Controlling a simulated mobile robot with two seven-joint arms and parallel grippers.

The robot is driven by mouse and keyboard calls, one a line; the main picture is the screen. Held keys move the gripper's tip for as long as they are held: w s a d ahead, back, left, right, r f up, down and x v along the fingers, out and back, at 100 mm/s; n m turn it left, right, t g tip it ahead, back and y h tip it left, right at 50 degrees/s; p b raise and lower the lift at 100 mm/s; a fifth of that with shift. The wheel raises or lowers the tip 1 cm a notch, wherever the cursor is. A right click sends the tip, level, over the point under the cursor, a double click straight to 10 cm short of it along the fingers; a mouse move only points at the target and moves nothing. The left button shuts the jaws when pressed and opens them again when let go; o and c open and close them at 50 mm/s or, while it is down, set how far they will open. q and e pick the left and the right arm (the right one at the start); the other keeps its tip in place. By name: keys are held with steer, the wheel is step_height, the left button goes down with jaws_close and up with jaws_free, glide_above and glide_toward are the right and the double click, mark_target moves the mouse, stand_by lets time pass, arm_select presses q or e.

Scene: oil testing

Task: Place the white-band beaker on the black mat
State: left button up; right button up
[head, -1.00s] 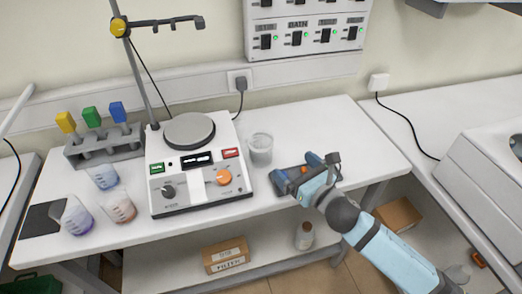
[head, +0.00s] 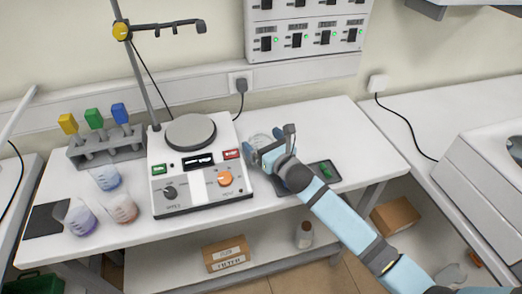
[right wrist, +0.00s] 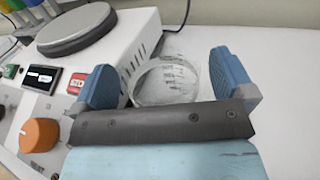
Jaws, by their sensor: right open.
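A clear beaker (head: 259,139) stands on the white table just right of the hotplate, partly hidden by my right gripper in the head view. It also shows in the right wrist view (right wrist: 165,82), with pale contents or a pale band; I cannot tell which. My right gripper (head: 265,146) is open at the beaker; in the right wrist view its blue fingers (right wrist: 166,82) stand on either side of the beaker, with gaps. A flat black square, the black mat (head: 44,221), lies at the table's left end. My left gripper is not in view.
The hotplate (head: 190,199) stands between beaker and mat, with a stand rod behind it. Beakers with blue (head: 106,178), purple (head: 81,220) and reddish (head: 123,209) contents are near the mat. A dark tray (head: 331,179) lies beside my right arm.

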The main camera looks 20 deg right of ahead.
steer(key=shift+w+a, duration=0.1)
steer(key=shift+w, duration=0.1)
steer(key=shift+r, duration=0.1)
steer(key=c, duration=1.4)
